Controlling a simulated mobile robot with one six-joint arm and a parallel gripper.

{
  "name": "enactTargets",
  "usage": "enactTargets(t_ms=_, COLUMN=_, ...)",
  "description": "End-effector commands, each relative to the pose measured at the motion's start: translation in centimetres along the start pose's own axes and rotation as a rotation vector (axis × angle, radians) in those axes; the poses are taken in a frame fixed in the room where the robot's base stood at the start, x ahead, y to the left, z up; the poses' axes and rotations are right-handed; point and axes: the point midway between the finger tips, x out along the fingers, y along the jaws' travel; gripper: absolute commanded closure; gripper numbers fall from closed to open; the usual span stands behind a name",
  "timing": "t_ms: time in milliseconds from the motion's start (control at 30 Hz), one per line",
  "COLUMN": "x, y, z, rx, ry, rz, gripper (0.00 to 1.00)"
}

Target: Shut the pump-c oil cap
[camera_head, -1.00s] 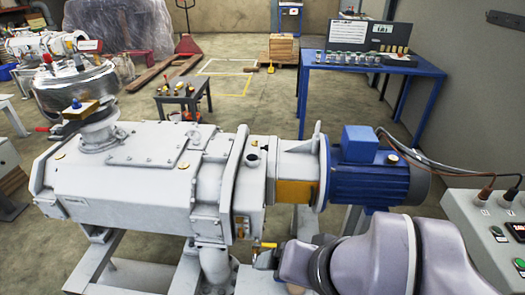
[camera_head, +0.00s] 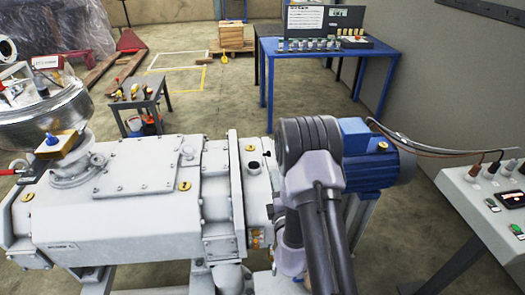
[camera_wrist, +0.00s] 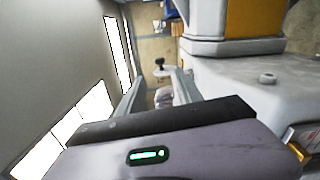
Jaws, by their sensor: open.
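The grey pump (camera_head: 110,215) with a blue motor (camera_head: 375,170) fills the lower part of the head view. A dark round fitting or opening (camera_head: 254,165) is on its top near the motor end, left of my arm; I cannot tell whether this is the oil cap. Brass round fittings (camera_head: 185,186) sit on the casing. In the wrist view my gripper (camera_wrist: 158,92) is open, with nothing visible between its two light fingers. My arm hides the pump's coupling end in the head view.
A control box (camera_head: 485,205) with buttons stands at the right, with cables running to the motor. A blue table (camera_head: 345,52) with bottles and a small dark stool table (camera_head: 140,103) stand behind. Open floor lies between them and the pump.

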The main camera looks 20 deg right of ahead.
Motion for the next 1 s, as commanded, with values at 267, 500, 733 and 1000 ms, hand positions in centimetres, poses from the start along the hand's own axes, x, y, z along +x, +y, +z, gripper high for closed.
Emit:
enactTargets(t_ms=267, x=8.2, y=-0.1, z=-0.2, rx=-0.002, ry=0.003, rz=0.007, gripper=0.57)
enactTargets(t_ms=500, x=12.9, y=-0.1, z=-0.2, rx=-0.002, ry=0.005, rz=0.004, gripper=0.57)
enactTargets(t_ms=733, x=14.4, y=0.1, z=-0.2, rx=-0.002, ry=0.005, rz=0.002, gripper=0.57)
enactTargets(t_ms=1000, x=14.4, y=0.1, z=-0.2, rx=-0.003, ry=0.006, rz=0.002, gripper=0.71)
